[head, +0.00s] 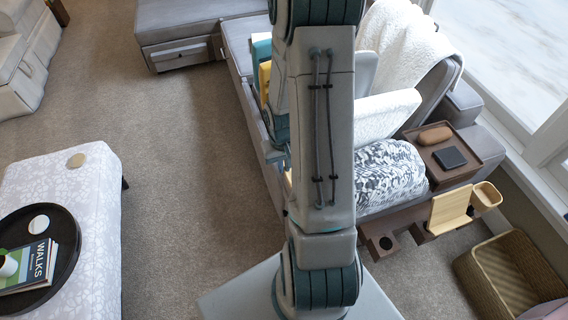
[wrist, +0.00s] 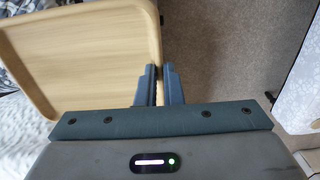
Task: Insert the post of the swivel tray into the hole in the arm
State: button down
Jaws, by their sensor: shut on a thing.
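My gripper (wrist: 159,80) is shut on the rim of the swivel tray (wrist: 85,95), a light wooden tray with rounded corners and a raised edge, which fills the upper left of the wrist view. Its post is not visible. In the head view my own arm hides the gripper and most or all of the tray. The arm with the hole is a dark brown wooden piece (head: 400,232) at the sofa's near end. A dark round opening, which looks like the hole (head: 386,243), is near its left end. The tray and the hole do not show together in one view.
A light wooden stand (head: 450,210) and a cup-shaped holder (head: 487,196) are at the brown arm's right. A brown tray (head: 462,160) with small items sits on the sofa. A wicker basket (head: 507,277) is at lower right. A white patterned ottoman (head: 95,195) stands left; carpet between is clear.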

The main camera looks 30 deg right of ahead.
jog(key=shift+f+b, duration=2.55)
jog(key=shift+f, duration=0.45)
jog(key=c, duration=1.5)
grip_release()
notch_tip(320, 180, up, 14)
jog(key=shift+a+f+p, duration=0.1)
jog(key=shift+a+p, duration=0.05)
jog(key=shift+p, duration=0.4)
